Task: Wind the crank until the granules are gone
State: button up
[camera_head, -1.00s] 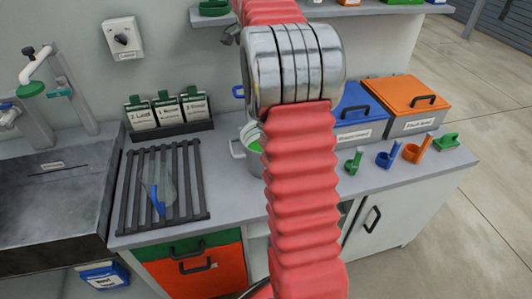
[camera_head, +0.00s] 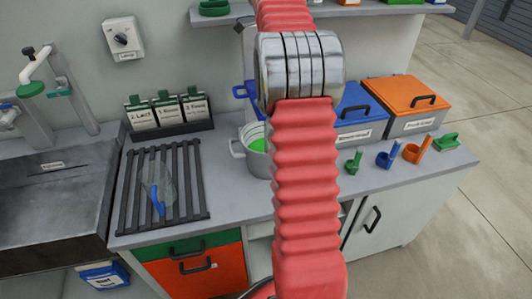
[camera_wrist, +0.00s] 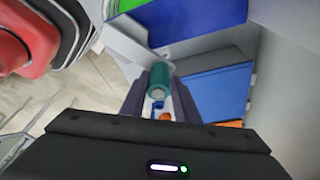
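In the wrist view, a teal cylindrical crank grip (camera_wrist: 158,76) with a round open end sits between the two dark fingers of my gripper (camera_wrist: 160,92). The fingers lie close against both its sides and appear shut on it. In the head view, my red arm hides my gripper and most of the crank's machine. A grey pot (camera_head: 256,160) with bright green content stands on the counter left of my arm, partly hidden. A small blue part (camera_head: 241,90) shows above the pot. No granules can be made out.
A black rack (camera_head: 140,195) holding a clear scoop-like item with a blue handle lies at left. Blue (camera_head: 362,112) and orange (camera_head: 402,97) lidded bins stand at right behind several small coloured scoops. A sink (camera_head: 50,195) is at far left. A shelf (camera_head: 345,12) runs above.

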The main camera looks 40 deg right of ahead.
jog(key=o, duration=0.3)
jog(key=shift+a+f, duration=0.1)
jog(key=shift+f, duration=0.3)
jog(key=shift+r, duration=0.1)
jog(key=shift+s+d+r+v, duration=0.1)
jog(key=shift+s+d+v, duration=0.1)
jog(key=shift+v, duration=1)
jog(key=shift+s+d+r+v, duration=0.1)
jog(key=shift+s+d+v, duration=0.1)
jog(key=shift+v, duration=0.95)
jog(key=shift+s+d+v, duration=0.15)
jog(key=shift+s+v, duration=0.1)
jog(key=shift+v, duration=0.95)
jog(key=shift+d, duration=0.1)
